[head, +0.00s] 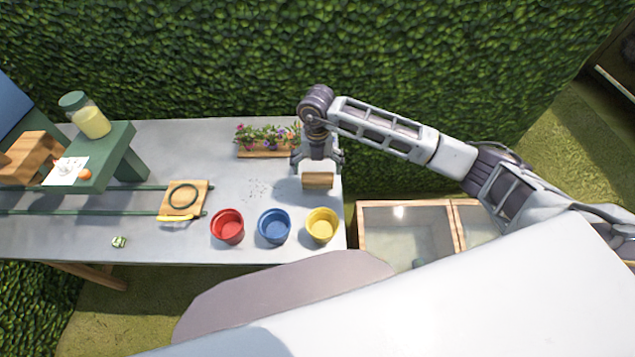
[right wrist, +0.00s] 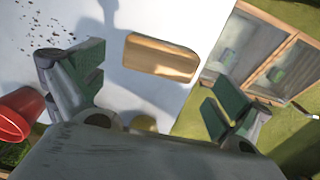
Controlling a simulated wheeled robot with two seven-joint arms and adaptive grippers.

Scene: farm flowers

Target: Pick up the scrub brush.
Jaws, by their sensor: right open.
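The scrub brush (head: 317,180), seen as a tan wooden block, lies on the grey table near its right end, behind the yellow pot. In the right wrist view the brush (right wrist: 161,57) lies lengthwise across the space between the fingers and a little beyond their tips. My right gripper (head: 318,160) is open and empty, pointing down above and just behind the brush. Its two green-padded fingers stand wide apart in the wrist view. The brush's underside is hidden. My left gripper is not in view.
Red (head: 227,227), blue (head: 274,227) and yellow (head: 321,225) pots stand in front. A flower planter (head: 266,143) is close on the left; dark crumbs (head: 256,188) lie nearby. A glass-topped wooden frame (head: 405,204) stands past the table's right edge. A hedge is behind.

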